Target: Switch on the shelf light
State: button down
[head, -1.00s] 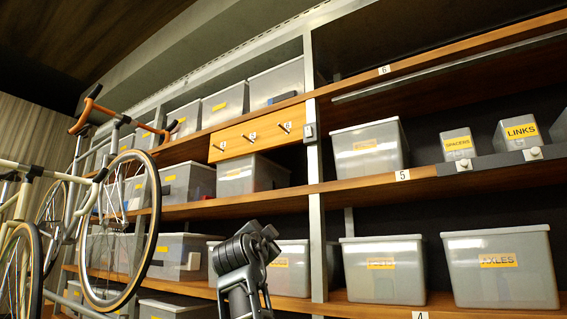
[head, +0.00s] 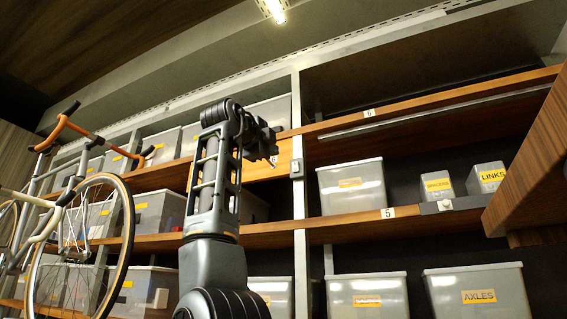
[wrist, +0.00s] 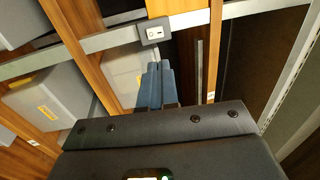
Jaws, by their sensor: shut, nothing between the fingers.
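In the head view my gripper (head: 274,148) is left of the switch, and contact cannot be told. A long grey strip (head: 430,115) under shelf 6 looks unlit.
Clear bins stand on the shelves, among them LINKS (head: 487,177) and AXLES (head: 478,291). A bicycle (head: 85,225) is at left. A wooden slab (head: 535,160) juts in close at right. A lit ceiling lamp (head: 272,10) shows above.

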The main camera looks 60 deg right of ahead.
aim_at(296, 163)
dwell(0.3)
jog(key=p+x, duration=0.4)
jog(key=x, duration=0.9)
jog(key=shift+r, duration=0.1)
jog(key=shift+w+d+p, duration=0.1)
jog(key=shift+d+p, duration=0.3)
jog(key=shift+d, duration=0.1)
